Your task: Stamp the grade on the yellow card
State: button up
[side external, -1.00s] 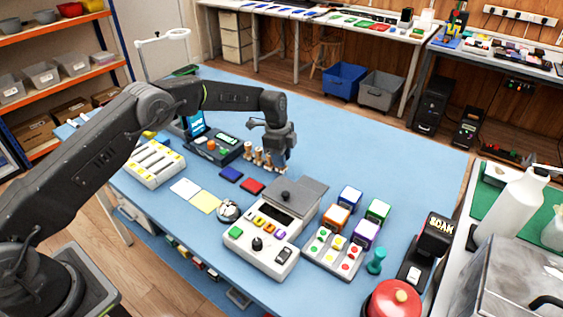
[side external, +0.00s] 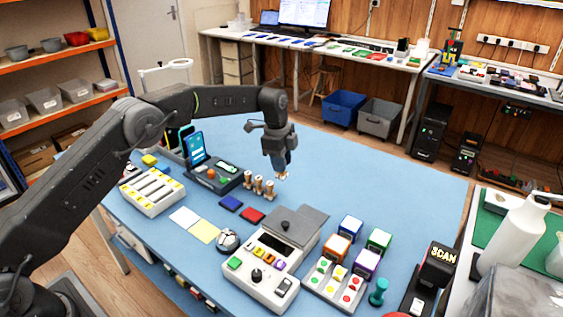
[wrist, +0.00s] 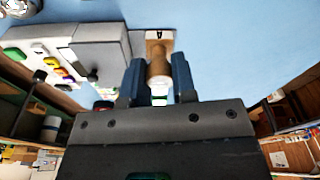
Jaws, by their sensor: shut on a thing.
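My gripper (side external: 281,168) is shut on a wooden-handled stamp (wrist: 158,52), held upright above the blue table, just right of the row of standing stamps (side external: 259,185). In the wrist view the stamp is between the two jaws (wrist: 158,75); the mark on its base is too small to read. The yellow card (side external: 204,231) lies flat on the table at the left, next to a white card (side external: 184,217). A blue ink pad (side external: 231,203) and a red ink pad (side external: 252,216) lie between the cards and the stamps.
A phone (side external: 196,148) stands in a dark dock behind the pads. A grey control box (side external: 270,285) with a lid, a button tray (side external: 335,285) and coloured cubes (side external: 350,226) occupy the front right. A round silver item (side external: 228,241) sits beside the yellow card.

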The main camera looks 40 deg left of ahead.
jog(key=s+a+f, duration=0.2)
jog(key=s+a, duration=0.1)
jog(key=s, duration=0.6)
jog(key=shift+s+a+f, duration=0.1)
jog(key=shift+s+f, duration=0.05)
jog(key=shift+f, duration=1.3)
jog(key=shift+s+a+f, duration=0.1)
jog(key=shift+f, duration=1.35)
jog(key=shift+f, duration=0.55)
jog(key=shift+r, duration=0.1)
notch_tip(320, 180, up, 7)
dwell(0.4)
